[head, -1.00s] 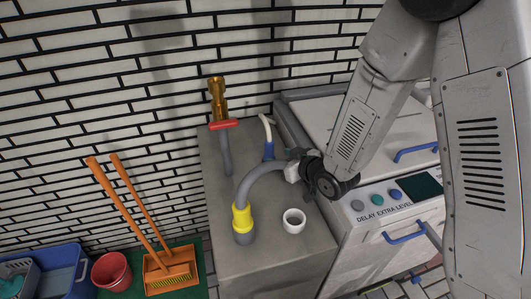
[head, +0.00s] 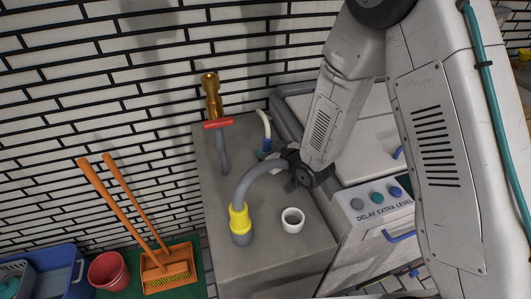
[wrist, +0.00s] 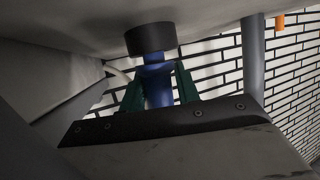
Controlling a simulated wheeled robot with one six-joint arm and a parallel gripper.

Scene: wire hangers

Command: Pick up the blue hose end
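The blue hose end (head: 264,149) stands at the back of the grey counter, at the foot of a pale hose (head: 264,125). In the head view my gripper (head: 272,157) is beside it and partly hides it. In the wrist view the blue hose end (wrist: 157,88) lies between the two green fingers of my gripper (wrist: 160,85), with a dark round part (wrist: 150,40) at one end. The fingers flank it closely, one on each side. They look open around it; firm contact does not show.
A grey hose (head: 250,180) with a yellow collar (head: 239,217) arches beside my gripper. A brass tap (head: 211,95) with a red handle is at the wall. A white machine (head: 375,150) is to the right.

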